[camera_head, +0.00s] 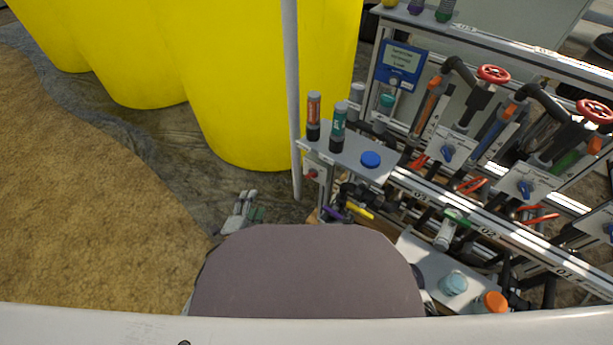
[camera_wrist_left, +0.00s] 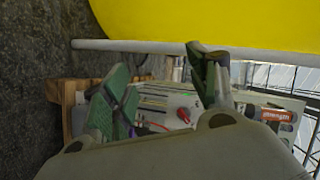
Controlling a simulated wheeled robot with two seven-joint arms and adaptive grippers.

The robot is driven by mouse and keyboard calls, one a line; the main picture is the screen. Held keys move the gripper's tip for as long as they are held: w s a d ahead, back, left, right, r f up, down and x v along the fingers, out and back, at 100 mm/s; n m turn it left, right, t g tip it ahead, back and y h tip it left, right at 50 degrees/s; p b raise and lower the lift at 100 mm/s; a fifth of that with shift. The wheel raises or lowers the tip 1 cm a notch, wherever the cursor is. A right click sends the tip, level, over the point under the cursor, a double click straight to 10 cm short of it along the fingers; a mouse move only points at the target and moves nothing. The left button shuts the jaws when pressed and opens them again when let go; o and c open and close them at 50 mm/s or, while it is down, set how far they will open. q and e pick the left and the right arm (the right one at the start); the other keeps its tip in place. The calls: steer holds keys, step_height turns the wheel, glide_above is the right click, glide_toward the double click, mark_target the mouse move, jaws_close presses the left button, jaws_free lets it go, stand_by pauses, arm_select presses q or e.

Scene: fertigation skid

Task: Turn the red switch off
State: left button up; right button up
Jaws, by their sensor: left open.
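The red switch (camera_head: 311,173) is a small red knob on a pale panel at the left end of the skid frame, below a grey shelf. In the left wrist view the red switch (camera_wrist_left: 183,116) shows on a light panel, between my two finger pads and beyond them. My left gripper (camera_head: 247,206) is open, left of the switch and apart from it. Its green-padded fingers also show in the wrist view (camera_wrist_left: 160,82), spread wide with nothing between them. The switch's exact setting is too small to read. My right gripper is out of view.
A grey post (camera_head: 293,100) stands just left of the panel, before large yellow tanks (camera_head: 245,80). The shelf (camera_head: 350,150) carries marker-like bottles and a blue cap. Pipes and red valve wheels (camera_head: 493,74) fill the right. Open ground lies left.

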arm_select(q)
steer(key=s+d+r+m+h, duration=0.2)
steer(key=d+m+h, duration=0.6)
steer(key=m, duration=0.9)
steer(key=shift+s+d+r, duration=0.3)
steer(key=shift+d+r, duration=0.1)
steer(key=shift+r, duration=0.05)
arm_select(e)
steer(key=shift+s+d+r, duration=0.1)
arm_select(q)
steer(key=shift+w, duration=0.1)
glide_toward(308, 176)
steer(key=shift+x, duration=1.65)
steer(key=shift+b+x, duration=0.75)
steer(key=shift+x, duration=2.15)
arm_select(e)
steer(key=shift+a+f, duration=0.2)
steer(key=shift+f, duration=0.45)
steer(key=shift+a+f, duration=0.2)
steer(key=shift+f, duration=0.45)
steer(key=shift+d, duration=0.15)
